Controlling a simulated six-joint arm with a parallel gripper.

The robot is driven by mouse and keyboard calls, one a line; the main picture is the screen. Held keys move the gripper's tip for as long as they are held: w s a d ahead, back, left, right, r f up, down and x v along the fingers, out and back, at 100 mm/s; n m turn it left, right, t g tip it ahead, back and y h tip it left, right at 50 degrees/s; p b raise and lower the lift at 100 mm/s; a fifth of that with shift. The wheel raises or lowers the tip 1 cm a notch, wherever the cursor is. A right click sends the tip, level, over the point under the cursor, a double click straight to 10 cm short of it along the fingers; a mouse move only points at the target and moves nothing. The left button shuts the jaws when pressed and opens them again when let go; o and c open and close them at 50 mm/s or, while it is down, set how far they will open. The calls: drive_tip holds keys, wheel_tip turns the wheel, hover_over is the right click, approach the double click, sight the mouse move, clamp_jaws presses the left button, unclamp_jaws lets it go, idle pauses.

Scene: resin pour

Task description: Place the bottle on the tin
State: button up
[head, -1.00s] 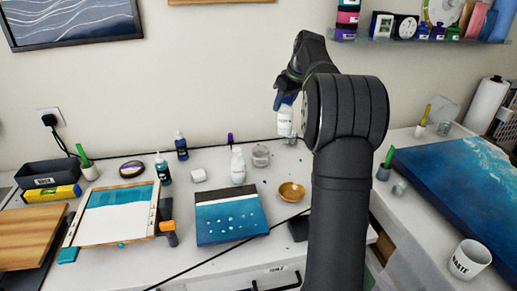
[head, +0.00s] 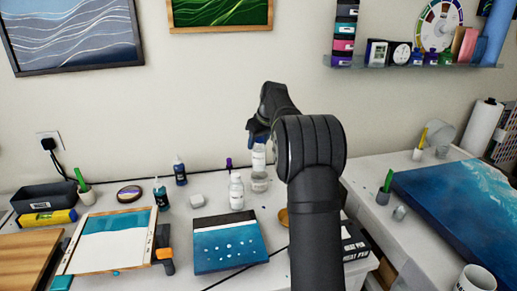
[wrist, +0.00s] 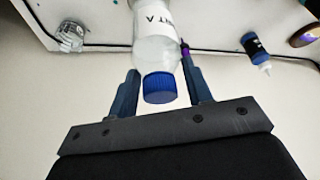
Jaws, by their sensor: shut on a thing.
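The bottle (head: 259,158) is clear with a white label; its blue cap (wrist: 159,88) shows in the wrist view. My gripper (head: 258,138) is shut on it near the cap, with one finger on each side. The bottle hangs upright, cap up. The small grey tin (head: 260,185) stands on the bench by the wall, directly under the bottle in the head view. The bottle's base appears at the tin's top edge; I cannot tell whether they touch. The tin is not visible in the wrist view, where the bottle blocks the middle.
A white bottle (head: 236,192) stands just left of the tin. A blue painted panel (head: 229,243) lies in front. A wooden bowl (head: 283,217) is partly hidden behind my arm. Dark blue bottles (head: 180,172) stand further left. A glass jar (wrist: 70,36) shows in the wrist view.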

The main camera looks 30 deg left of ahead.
sight(258, 148)
drive_tip(key=shift+f, duration=1.35)
drive_tip(key=shift+f, duration=0.15)
drive_tip(key=o, duration=1.4)
drive_tip(key=v, duration=1.2)
